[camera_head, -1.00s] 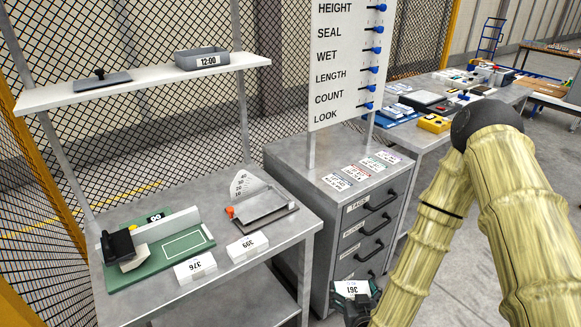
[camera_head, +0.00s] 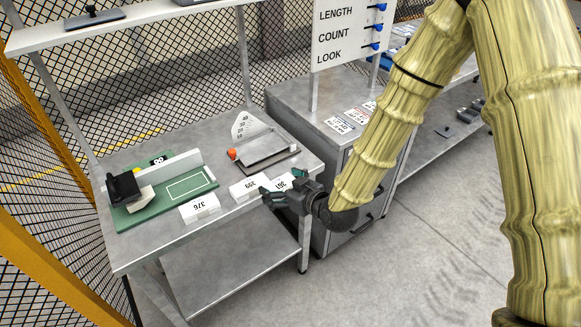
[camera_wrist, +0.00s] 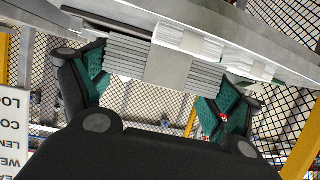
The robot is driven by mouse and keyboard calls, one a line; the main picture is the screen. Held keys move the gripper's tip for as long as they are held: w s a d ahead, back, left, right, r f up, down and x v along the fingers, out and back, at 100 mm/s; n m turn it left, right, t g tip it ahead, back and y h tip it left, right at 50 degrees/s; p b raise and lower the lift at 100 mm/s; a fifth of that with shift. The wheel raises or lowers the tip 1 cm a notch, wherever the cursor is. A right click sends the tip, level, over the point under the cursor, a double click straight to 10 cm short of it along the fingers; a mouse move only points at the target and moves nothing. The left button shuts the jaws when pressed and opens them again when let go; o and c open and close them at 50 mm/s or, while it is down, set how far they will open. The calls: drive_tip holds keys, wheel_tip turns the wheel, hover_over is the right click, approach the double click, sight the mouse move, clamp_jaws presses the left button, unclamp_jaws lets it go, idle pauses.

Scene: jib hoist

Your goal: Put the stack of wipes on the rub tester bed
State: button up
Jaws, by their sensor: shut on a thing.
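My gripper (camera_head: 282,191) is shut on a stack of wipes (camera_head: 284,183) labelled 361, held near the front right edge of the workbench. In the wrist view, the layered grey stack (camera_wrist: 124,56) with a band around its middle sits between the two green finger pads. In the head view the fingers partly hide it. The green rub tester bed (camera_head: 187,187), with a white outlined rectangle, lies on the bench to the left. The rectangle is bare. A black block (camera_head: 123,188) stands at the bed's left end.
White stacks labelled 376 (camera_head: 200,208) and 399 (camera_head: 249,187) lie along the bench's front edge, between my gripper and the bed. A grey tilting plate device (camera_head: 268,150) with a numbered fan stands behind. A drawer cabinet (camera_head: 318,108) is on the right. A shelf (camera_head: 150,17) hangs above.

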drive_tip(key=p, duration=0.4)
hover_over(291, 167)
drive_tip(key=s, duration=0.2)
drive_tip(key=shift+w+a+f, duration=0.15)
drive_tip(key=shift+f, duration=0.5)
drive_tip(key=shift+w+f+p, duration=0.5)
drive_tip(key=shift+w+f, duration=0.2)
drive_tip(key=shift+f, duration=0.1)
drive_tip(key=shift+f+p, duration=0.3)
drive_tip(key=shift+f, duration=0.6)
drive_tip(key=shift+f, duration=0.15)
drive_tip(key=o, duration=0.8)
drive_tip(key=shift+c, duration=0.2)
drive_tip(key=b+v, duration=0.3)
drive_tip(key=v, duration=0.8)
drive_tip(key=shift+f, duration=0.25)
